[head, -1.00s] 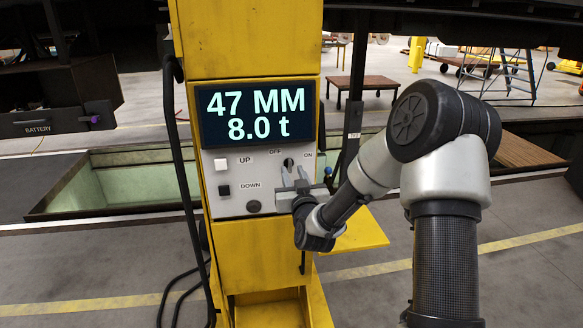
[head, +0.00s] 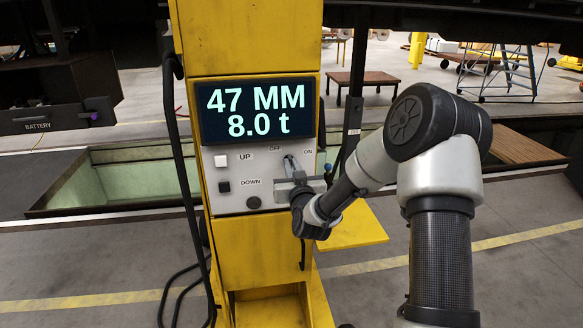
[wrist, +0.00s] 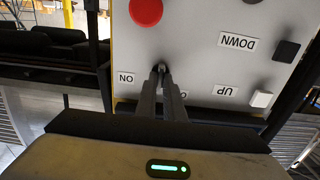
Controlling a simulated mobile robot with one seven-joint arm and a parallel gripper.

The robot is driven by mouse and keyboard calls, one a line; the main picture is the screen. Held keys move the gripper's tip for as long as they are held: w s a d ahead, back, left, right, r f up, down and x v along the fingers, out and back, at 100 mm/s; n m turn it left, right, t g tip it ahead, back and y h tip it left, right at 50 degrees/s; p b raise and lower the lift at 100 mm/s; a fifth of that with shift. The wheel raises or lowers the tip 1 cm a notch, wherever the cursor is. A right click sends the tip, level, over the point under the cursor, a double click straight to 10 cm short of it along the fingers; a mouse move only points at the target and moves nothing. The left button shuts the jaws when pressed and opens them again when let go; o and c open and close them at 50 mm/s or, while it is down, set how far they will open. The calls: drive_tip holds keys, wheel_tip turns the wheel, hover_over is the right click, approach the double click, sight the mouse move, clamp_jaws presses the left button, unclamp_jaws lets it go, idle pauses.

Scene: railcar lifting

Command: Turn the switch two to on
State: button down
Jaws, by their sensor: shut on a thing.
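A small dark rotary switch (wrist: 160,67) sits on the pale control panel (head: 232,203), between the OFF label (head: 275,149) and the ON label (head: 308,152). In the upside-down wrist view, the ON label (wrist: 126,78) is left of the switch and OFF is mostly behind a finger. My gripper (head: 290,163) reaches the panel from the lower right. Its fingertips (wrist: 161,72) are closed together on the switch knob, hiding most of it. I cannot tell which way the knob points.
The yellow column (head: 262,235) carries a display (head: 258,110) reading 47 MM and 8.0 t. A white UP button (head: 221,161), a black DOWN button (head: 224,187) and a red button (wrist: 146,10) are on the panel. A black cable (head: 186,180) hangs at its left.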

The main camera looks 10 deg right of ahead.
drive_tip(key=shift+f+m+b, duration=0.15)
drive_tip(key=shift+m+b, duration=0.15)
drive_tip(key=shift+b, duration=0.2)
drive_tip(key=shift+d+m+b, duration=0.2)
drive_tip(key=shift+m+b, duration=5.3)
drive_tip(key=shift+b, duration=0.8)
drive_tip(key=c, duration=1.9)
unclamp_jaws()
drive_tip(key=shift+o, duration=0.2)
drive_tip(key=s, duration=1.7)
drive_tip(key=shift+s, duration=0.25)
